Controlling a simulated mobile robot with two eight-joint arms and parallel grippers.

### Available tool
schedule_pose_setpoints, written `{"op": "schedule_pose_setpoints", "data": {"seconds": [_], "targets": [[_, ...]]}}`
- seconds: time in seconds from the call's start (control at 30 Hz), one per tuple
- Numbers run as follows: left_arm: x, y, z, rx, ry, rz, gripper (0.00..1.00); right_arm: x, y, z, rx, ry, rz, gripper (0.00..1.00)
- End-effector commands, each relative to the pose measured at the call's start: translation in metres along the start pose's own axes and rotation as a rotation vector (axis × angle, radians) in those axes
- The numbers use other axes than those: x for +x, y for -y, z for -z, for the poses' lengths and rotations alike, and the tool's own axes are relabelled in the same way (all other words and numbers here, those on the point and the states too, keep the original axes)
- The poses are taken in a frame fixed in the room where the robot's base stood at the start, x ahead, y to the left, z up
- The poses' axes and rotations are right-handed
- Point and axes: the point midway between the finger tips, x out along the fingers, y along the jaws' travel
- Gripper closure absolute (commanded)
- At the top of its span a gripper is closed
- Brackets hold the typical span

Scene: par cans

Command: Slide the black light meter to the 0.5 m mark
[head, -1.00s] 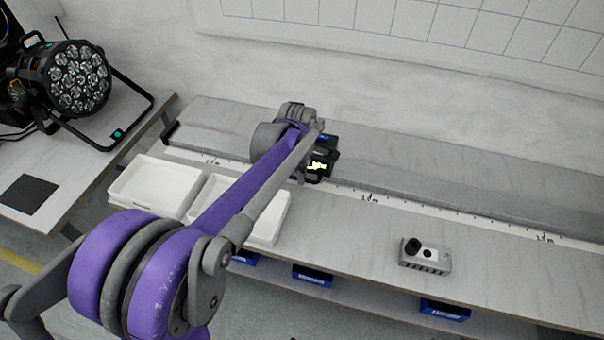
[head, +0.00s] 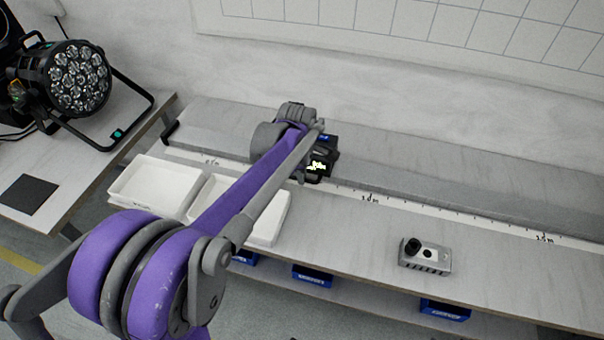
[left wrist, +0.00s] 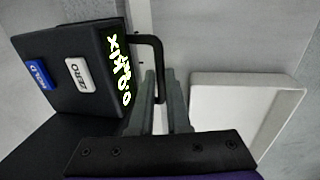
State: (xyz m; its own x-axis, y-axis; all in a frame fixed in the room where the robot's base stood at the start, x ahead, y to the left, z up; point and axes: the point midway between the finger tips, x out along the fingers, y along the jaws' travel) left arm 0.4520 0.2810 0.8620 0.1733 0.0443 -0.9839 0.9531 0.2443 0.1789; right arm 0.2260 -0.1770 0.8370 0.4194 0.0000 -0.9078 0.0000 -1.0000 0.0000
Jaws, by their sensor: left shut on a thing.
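The black light meter (head: 325,158) stands on the bench by the white scale strip, between the 0.5 m mark (head: 212,162) and the 1.0 m mark (head: 370,198), nearer the latter. My arm partly covers it in the head view. In the left wrist view the meter (left wrist: 65,40) fills the upper left, with a lit green display, a white ZERO button and a blue HOLD button. My left gripper (left wrist: 165,80) is shut on the meter's black handle (left wrist: 157,48); in the head view the fingers are mostly hidden. My right gripper is not in view.
Two white trays (head: 160,160) sit along the bench's front left, below the strip. A grey box with a black knob (head: 426,256) stands at the front right. A black par can (head: 72,80) stands on the left table. The strip left of my arm looks clear.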

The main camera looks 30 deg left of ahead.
Motion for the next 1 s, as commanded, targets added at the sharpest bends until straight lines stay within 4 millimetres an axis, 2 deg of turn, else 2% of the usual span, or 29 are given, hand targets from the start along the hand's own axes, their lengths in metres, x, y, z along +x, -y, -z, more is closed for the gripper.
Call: {"op": "schedule_pose_setpoints", "data": {"seconds": [0.3, 0.47, 0.67, 1.0], "targets": [[0.0, 0.0, 0.001, 0.0, 0.0, -0.001, 1.0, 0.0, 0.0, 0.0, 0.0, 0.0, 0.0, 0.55], [0.0, -0.001, 0.013, -0.003, -0.001, -0.001, 1.0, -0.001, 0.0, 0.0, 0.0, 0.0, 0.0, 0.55], [-0.001, -0.001, 0.056, -0.007, -0.003, -0.001, 1.0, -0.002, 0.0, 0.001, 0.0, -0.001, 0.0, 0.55], [-0.001, -0.003, 0.158, -0.007, -0.003, -0.001, 1.0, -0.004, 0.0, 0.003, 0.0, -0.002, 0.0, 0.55]]}}
